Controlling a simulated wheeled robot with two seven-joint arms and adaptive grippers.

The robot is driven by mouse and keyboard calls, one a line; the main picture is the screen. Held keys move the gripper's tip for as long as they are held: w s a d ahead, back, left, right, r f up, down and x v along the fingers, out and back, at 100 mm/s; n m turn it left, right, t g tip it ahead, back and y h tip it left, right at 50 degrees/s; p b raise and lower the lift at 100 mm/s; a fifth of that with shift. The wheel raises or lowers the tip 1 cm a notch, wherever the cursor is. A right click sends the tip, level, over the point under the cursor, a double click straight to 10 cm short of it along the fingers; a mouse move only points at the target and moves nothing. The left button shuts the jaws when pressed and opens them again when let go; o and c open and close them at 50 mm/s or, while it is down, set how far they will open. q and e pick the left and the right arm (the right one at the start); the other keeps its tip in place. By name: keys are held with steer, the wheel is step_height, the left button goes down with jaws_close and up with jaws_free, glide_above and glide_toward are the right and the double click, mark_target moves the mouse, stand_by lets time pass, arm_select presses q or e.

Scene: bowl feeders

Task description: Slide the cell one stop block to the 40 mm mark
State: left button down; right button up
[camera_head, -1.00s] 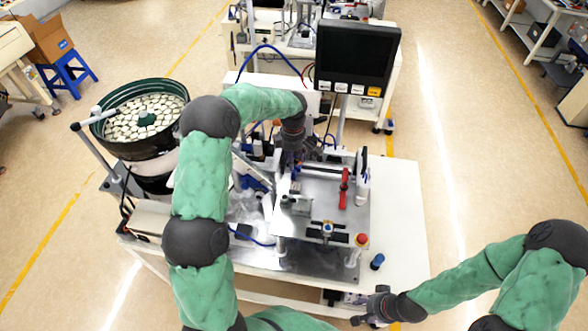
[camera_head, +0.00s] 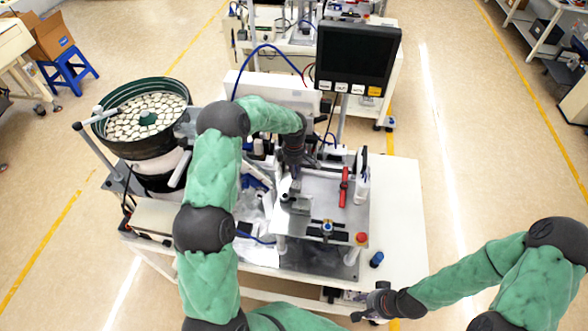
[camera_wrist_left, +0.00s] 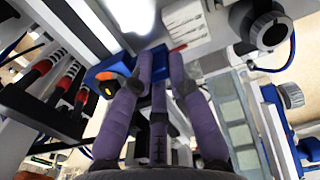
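My left gripper (camera_head: 291,185) points down over the left part of the metal plate, near a small grey block-like fixture (camera_head: 299,206). In the left wrist view its purple fingers (camera_wrist_left: 158,75) are spread apart, with a blue block (camera_wrist_left: 112,70) with an orange knob at their tips. I cannot tell whether this blue block is the cell one stop block, or whether the fingers touch it. No 40 mm mark or scale can be read. My right gripper (camera_head: 370,304) hangs in front of the table's front edge, away from the plate; its fingers are too small to judge.
The metal plate (camera_head: 322,190) carries a red lever (camera_head: 344,187) and a red button (camera_head: 361,238). A green-rimmed bowl feeder (camera_head: 142,118) stands at the left and a black monitor (camera_head: 357,55) behind. The white table (camera_head: 397,205) is mostly clear at the right, except for a blue-capped part (camera_head: 376,259).

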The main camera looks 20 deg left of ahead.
arm_select(q)
steer(key=shift+w+d+b, duration=0.3)
steer(key=shift+d+b, duration=0.4)
steer(key=shift+b, duration=0.25)
steer(key=shift+d, duration=0.3)
steer(key=shift+r, duration=0.1)
steer(key=c, duration=1.6)
jaws_free()
steer(key=shift+w, duration=0.1)
steer(key=o, duration=0.5)
step_height(320, 180, up, 12)
steer(key=shift+f, duration=0.1)
